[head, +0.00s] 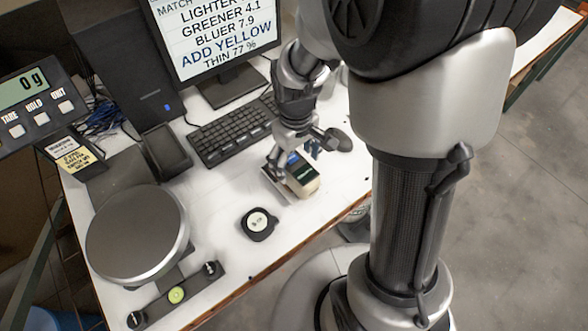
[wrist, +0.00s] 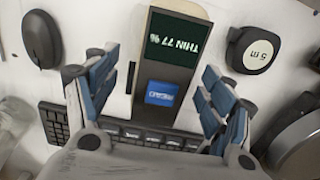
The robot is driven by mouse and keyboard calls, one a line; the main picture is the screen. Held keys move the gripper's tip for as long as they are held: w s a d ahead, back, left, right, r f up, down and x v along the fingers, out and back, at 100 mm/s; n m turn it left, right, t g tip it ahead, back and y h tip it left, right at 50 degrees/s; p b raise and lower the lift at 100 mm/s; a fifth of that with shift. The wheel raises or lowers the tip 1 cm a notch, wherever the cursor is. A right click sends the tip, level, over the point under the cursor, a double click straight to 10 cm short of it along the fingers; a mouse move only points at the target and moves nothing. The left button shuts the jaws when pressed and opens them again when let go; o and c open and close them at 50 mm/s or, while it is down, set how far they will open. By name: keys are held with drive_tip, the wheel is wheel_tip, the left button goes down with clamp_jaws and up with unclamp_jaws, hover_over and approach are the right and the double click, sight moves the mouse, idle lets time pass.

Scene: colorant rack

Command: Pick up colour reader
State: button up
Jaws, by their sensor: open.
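The colour reader (head: 298,175) is a small handheld device with a beige body and a dark green screen, lying on the white table in front of the keyboard. In the wrist view the colour reader (wrist: 172,65) lies between my fingers, with its screen reading "THIN 77 %" and a blue label. My gripper (head: 292,160) is over it, pointing down. In the wrist view my gripper (wrist: 160,95) is open, with blue-padded fingers on either side of the reader and a visible gap on each side. In the head view the arm and fingers hide part of the reader.
A tape measure (head: 258,224) lies to the reader's left and a mouse (wrist: 41,39) on its other side. The keyboard (head: 233,130) and monitor (head: 215,40) stand behind. A round scale (head: 138,235) and a spirit level (head: 176,295) are further left. The table's front edge is close.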

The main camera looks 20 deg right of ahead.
wheel_tip(320, 180, down, 4)
drive_tip(key=shift+s+a+f+b, duration=0.1)
drive_tip(key=shift+s+a+b, duration=0.05)
drive_tip(key=shift+b, duration=0.45)
drive_tip(key=shift+c, duration=0.4)
clamp_jaws()
